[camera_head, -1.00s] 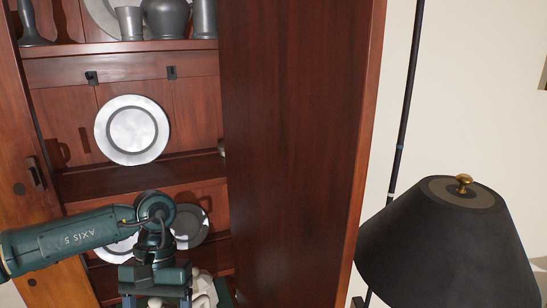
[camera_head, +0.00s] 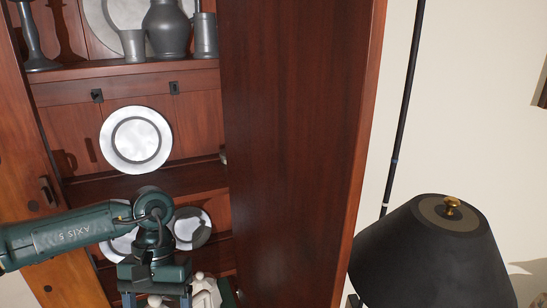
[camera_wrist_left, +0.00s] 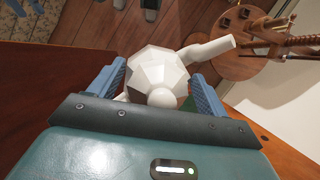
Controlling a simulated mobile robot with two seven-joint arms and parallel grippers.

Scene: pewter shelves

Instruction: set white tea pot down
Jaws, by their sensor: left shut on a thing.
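The white tea pot (camera_wrist_left: 158,72) is between the blue fingers of my left gripper (camera_wrist_left: 160,90) in the left wrist view. Its faceted lid and round knob face the camera, and its spout points to the upper right. In the head view, my left gripper (camera_head: 155,287) is low in front of the open cabinet. Part of the white tea pot (camera_head: 206,291) shows beside it at the bottom edge. The rest of the pot is hidden by my gripper and the frame edge. I cannot tell whether the pot touches a surface. My right gripper is in neither view.
The cabinet's middle shelf (camera_head: 150,183) has a pewter plate (camera_head: 136,140) leaning at its back. Pewter vessels (camera_head: 168,28) stand on the shelf above. A tall wooden panel (camera_head: 295,150) stands right of the opening. A black lampshade (camera_head: 432,260) is at the right.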

